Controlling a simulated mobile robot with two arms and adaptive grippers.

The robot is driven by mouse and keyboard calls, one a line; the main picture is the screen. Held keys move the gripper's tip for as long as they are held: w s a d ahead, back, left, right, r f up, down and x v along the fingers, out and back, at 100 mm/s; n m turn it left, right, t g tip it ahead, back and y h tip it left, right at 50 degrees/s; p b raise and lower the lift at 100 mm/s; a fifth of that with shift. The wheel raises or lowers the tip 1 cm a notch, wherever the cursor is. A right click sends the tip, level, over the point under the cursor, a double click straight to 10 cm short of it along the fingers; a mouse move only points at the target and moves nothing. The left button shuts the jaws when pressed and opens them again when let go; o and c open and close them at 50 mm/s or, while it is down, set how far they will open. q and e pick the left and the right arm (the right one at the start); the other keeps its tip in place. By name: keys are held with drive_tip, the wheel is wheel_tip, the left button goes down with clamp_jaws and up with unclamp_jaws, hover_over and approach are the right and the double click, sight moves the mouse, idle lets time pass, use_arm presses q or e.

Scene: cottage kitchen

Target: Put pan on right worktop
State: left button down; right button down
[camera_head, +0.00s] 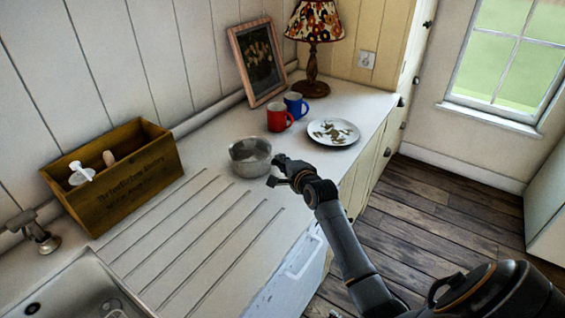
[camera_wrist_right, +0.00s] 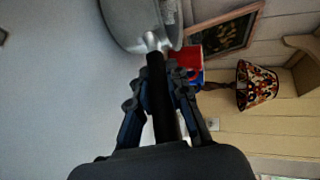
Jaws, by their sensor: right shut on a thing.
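The pan (camera_head: 250,160) is a round grey metal pan at the middle of the head view, over the pale worktop (camera_head: 215,150) at the end of its drainer grooves. I cannot tell whether its base touches the worktop. My right gripper (camera_head: 279,172) is at the pan's right side, shut on its handle. In the right wrist view the pan (camera_wrist_right: 128,22) is at the top, cut off by the edge, and its black handle (camera_wrist_right: 157,85) runs down between the fingers of my right gripper (camera_wrist_right: 160,92). My left gripper is not in view.
A red mug (camera_head: 277,119), a blue mug (camera_head: 296,106) and a patterned plate (camera_head: 333,132) stand beyond the pan. A lamp (camera_head: 313,45) and a framed picture (camera_head: 257,62) are behind them. A wooden box (camera_head: 125,185) and sink (camera_head: 70,290) are left. Bare worktop lies around the pan.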

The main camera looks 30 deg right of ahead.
drive_tip(key=shift+w+r, duration=0.1)
drive_tip(key=c, duration=1.3)
unclamp_jaws()
drive_tip(key=shift+s, duration=0.2)
drive_tip(key=b+v, duration=0.1)
drive_tip(key=v, duration=1.1)
drive_tip(key=shift+w, duration=0.1)
